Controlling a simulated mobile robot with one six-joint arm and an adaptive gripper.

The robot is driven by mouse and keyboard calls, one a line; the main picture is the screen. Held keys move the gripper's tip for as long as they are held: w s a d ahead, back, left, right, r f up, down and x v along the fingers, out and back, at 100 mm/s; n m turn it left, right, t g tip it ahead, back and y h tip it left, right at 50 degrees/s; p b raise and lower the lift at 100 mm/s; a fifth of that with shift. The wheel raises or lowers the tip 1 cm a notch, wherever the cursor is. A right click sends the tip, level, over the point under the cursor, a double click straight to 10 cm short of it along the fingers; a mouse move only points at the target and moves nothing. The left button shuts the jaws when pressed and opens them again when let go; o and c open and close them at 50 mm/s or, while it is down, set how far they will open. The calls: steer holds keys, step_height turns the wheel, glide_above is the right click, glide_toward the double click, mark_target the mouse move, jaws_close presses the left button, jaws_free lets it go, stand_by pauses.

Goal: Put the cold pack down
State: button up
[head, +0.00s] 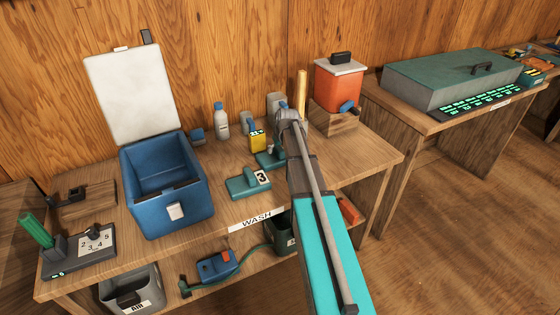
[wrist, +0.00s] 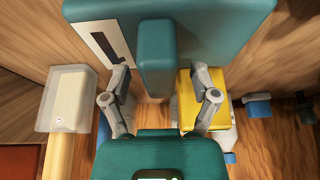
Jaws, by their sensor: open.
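A teal pack (head: 267,160) with an upright handle appears to lie flat on the wooden table, below the end of my arm in the head view. In the wrist view this teal pack (wrist: 220,38) spans the top, with its handle (wrist: 156,60) between my fingers. A white label with a dark mark, partly cut off, is beside the handle. My gripper (wrist: 159,78) is open, with a finger on each side of the handle and visible gaps.
A yellow item (head: 258,142) stands close to my gripper. An open blue cooler (head: 170,213) is at the left, with a bottle (head: 221,122) behind. An orange box (head: 338,87) stands on a wooden block at the right. The table's right end (head: 375,157) is clear.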

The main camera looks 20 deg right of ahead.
steer(key=shift+w+f+b, duration=0.2)
steer(key=shift+f+b, duration=0.1)
steer(key=shift+f, duration=0.25)
steer(key=shift+c, duration=0.2)
jaws_close()
